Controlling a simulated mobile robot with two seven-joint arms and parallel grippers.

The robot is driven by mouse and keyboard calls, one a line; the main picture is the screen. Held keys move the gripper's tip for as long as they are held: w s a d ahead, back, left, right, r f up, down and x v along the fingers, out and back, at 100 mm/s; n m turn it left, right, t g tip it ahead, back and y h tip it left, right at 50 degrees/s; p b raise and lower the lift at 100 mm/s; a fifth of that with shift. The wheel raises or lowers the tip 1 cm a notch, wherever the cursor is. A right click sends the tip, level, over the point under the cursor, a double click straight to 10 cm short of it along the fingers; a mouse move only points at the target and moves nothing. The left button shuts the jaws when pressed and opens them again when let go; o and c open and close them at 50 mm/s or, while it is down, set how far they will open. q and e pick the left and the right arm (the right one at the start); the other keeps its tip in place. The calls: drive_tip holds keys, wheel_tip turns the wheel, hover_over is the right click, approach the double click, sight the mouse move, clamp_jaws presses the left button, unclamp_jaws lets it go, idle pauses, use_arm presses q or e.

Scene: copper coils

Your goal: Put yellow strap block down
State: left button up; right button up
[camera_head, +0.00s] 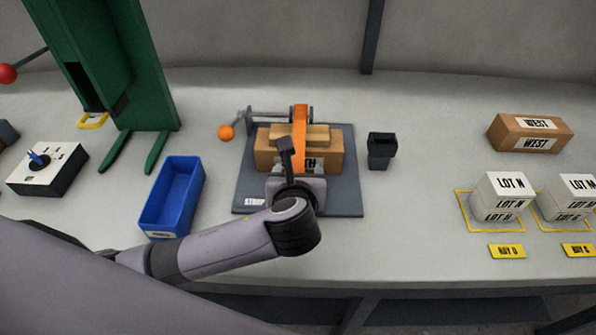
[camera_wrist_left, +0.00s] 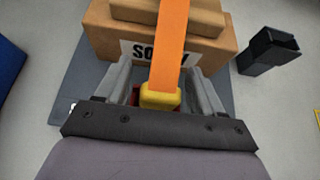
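The yellow strap block (camera_wrist_left: 160,97) hangs at the near end of the orange strap (camera_wrist_left: 170,45), in front of the cardboard box labelled SOUTH, as seen in the left wrist view. My left gripper (camera_wrist_left: 161,80) has its two grey fingers spread either side of the block, with narrow gaps visible. In the head view the left gripper (camera_head: 296,178) is at the front face of the box (camera_head: 330,152), and the block is hidden behind it. The orange strap (camera_head: 300,125) passes over the box and a smaller tan piece on top. My right gripper is not in view.
A blue bin (camera_head: 173,197) is left, a black holder (camera_head: 380,150) right. White LOT N blocks (camera_head: 503,196) and a WEST box (camera_head: 530,132) stand farther right.

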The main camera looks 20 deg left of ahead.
use_arm(q)
drive_tip(key=shift+s+r, duration=0.15)
drive_tip(key=shift+r, duration=0.1)
drive_tip(key=p+v, duration=0.1)
drive_tip(key=v, duration=1)
drive_tip(key=shift+s, duration=0.25)
drive_tip(key=shift+d+r, duration=0.1)
